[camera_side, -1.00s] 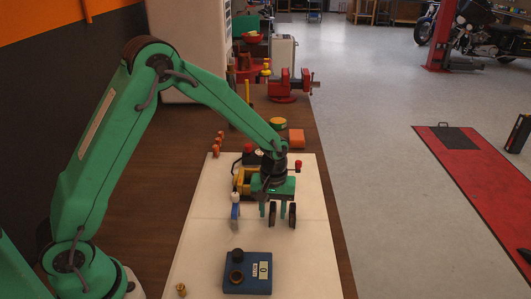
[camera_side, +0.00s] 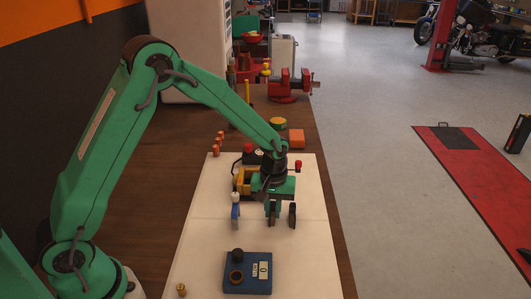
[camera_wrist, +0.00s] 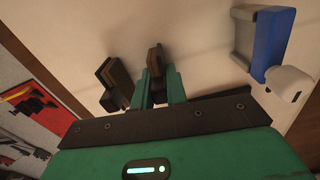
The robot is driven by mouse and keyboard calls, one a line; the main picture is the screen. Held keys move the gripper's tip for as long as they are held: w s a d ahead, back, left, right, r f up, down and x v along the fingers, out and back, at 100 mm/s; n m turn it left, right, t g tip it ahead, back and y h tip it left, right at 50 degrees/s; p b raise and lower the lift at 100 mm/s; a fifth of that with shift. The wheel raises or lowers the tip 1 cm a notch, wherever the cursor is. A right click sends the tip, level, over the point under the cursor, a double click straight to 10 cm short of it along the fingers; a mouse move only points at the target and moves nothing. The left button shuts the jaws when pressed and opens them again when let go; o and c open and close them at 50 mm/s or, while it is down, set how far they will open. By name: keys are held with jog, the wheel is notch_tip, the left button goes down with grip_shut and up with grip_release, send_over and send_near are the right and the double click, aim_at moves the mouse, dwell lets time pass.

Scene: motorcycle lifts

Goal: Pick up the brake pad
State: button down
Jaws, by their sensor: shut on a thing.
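A dark, thin brake pad (camera_side: 271,213) stands on edge on the white work mat (camera_side: 205,225); my gripper (camera_side: 272,207) is shut on it from above. In the wrist view the pad (camera_wrist: 155,59) shows between my two green fingers (camera_wrist: 160,88), its far end sticking out past them. A second dark pad (camera_side: 292,215) stands upright just to the right in the side view. In the wrist view it (camera_wrist: 113,82) is left of my fingers, apart from them. My gripper hides part of the held pad.
A blue item with a white top (camera_side: 235,211) stands close left of my gripper. A blue box with a display (camera_side: 247,273) lies in front, with a small brass piece (camera_side: 181,290) to its left. A yellow item (camera_side: 242,181) and red vise (camera_side: 288,86) are behind.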

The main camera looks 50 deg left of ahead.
aim_at(274, 205)
jog(key=shift+r, duration=0.15)
jog(key=shift+r, duration=0.6)
jog(key=r, duration=0.2)
jog(key=d+r, duration=0.1)
jog(key=shift+s+r, duration=0.1)
jog(key=shift+s, duration=0.15)
jog(key=s+d+r, duration=0.6)
jog(key=d, duration=0.2)
jog(key=shift+s+d, duration=0.15)
jog(key=shift+s, duration=0.15)
jog(key=shift+w+r, duration=0.1)
